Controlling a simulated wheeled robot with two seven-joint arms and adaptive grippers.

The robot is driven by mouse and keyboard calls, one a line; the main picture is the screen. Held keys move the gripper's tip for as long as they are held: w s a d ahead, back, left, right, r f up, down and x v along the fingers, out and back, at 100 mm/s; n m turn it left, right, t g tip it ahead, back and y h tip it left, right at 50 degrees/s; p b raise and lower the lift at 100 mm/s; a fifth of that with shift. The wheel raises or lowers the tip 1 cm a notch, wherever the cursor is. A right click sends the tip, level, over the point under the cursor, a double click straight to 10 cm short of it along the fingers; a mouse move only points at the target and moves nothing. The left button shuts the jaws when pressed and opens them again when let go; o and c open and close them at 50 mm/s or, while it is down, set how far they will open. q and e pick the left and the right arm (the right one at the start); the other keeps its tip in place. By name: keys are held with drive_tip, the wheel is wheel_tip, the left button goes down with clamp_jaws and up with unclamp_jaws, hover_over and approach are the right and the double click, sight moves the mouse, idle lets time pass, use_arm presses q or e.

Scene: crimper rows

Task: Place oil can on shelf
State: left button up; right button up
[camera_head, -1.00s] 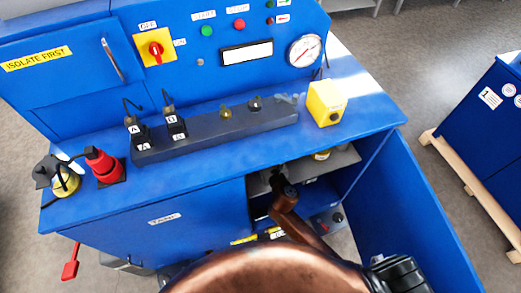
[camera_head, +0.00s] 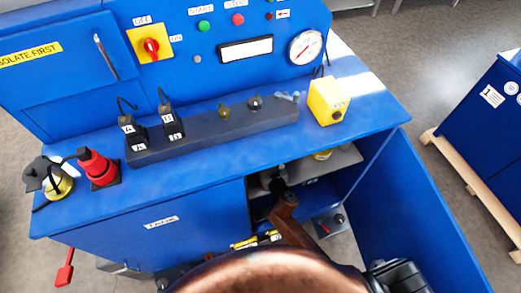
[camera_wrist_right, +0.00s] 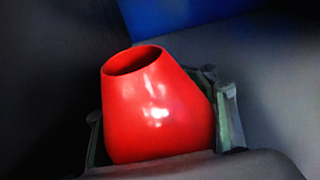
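In the right wrist view a glossy red open-topped vessel (camera_wrist_right: 158,110), apparently the oil can, sits close against my palm between the fingers of my right gripper (camera_wrist_right: 162,125). The fingers flank it on both sides and appear shut on it. In the head view my copper arm reaches into the open right bay of the blue cabinet, where my right gripper (camera_head: 270,180) shows only in part; the red vessel is hidden there. A grey shelf (camera_head: 343,160) spans the bay just under the worktop.
The blue worktop (camera_head: 225,165) overhangs the bay. On it stand a yellow box (camera_head: 327,102), a dark socket strip (camera_head: 205,135), a red plug-like item (camera_head: 98,168) and a brass-and-black item (camera_head: 58,182). The open door (camera_head: 410,210) bounds the bay on the right.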

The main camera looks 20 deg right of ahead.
drive_tip(key=o, duration=0.4)
drive_tip(key=shift+c, duration=0.2)
drive_tip(key=shift+r, duration=0.1)
drive_tip(key=shift+s+r, duration=0.1)
drive_tip(key=shift+s, duration=0.05)
drive_tip(key=s, duration=0.4)
drive_tip(key=s+r+p, duration=0.1)
drive_tip(key=s, duration=0.6)
drive_tip(key=shift+s+d+r+p, duration=0.2)
drive_tip(key=shift+s+r+p, duration=0.1)
drive_tip(key=shift+r, duration=0.05)
